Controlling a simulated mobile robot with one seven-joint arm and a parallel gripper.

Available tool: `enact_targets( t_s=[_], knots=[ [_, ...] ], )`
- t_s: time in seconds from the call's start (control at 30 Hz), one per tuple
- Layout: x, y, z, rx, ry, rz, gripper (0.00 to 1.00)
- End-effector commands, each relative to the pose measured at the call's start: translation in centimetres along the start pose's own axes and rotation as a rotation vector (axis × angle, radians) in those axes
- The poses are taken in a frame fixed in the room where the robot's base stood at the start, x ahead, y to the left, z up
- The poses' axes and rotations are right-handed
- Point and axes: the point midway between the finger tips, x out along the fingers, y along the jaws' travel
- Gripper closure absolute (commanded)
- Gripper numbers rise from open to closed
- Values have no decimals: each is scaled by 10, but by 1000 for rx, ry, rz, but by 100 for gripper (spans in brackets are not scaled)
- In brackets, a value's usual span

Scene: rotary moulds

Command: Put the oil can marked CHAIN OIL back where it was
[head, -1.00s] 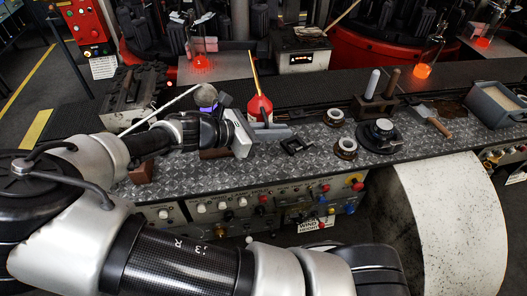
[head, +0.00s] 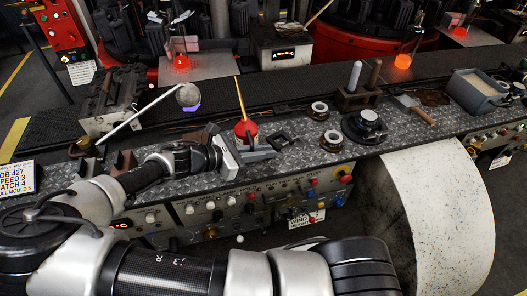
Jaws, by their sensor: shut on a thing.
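The oil can (head: 247,132) is red with a long thin yellow spout pointing up and slightly left. Its marking cannot be read from here. My gripper (head: 258,151) is at the can's lower front, over the front part of the patterned metal bench top (head: 300,156), and is shut on it. The fingers and the gripper body hide the can's base, so I cannot tell whether it touches the bench. The can looks nearly upright.
A small black bracket (head: 284,139) and two ring-shaped parts (head: 319,110) (head: 332,140) lie just right of the can. A long-handled ladle (head: 150,108) lies left.

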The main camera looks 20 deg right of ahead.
Motion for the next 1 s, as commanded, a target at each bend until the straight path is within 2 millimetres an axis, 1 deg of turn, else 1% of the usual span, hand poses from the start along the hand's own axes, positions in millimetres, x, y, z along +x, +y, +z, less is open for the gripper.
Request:
enact_targets(
  t_s=[0.17, 0.2, 0.27, 0.3, 0.53, 0.63, 0.77, 1.0],
  knots=[
    [1, 0, -2, 0, -1, 0, 100],
    [1, 0, -2, -1, 0, 0, 85],
    [1, 0, -2, -1, 0, 0, 75],
    [1, 0, -2, -1, 0, 0, 73],
    [1, 0, -2, -1, 0, 1, 73],
    [-1, 0, 1, 1, 0, 1, 73],
    [-18, 1, 0, -1, 4, 4, 73],
    [-70, 1, 0, -1, 5, 5, 73]
  ],
)
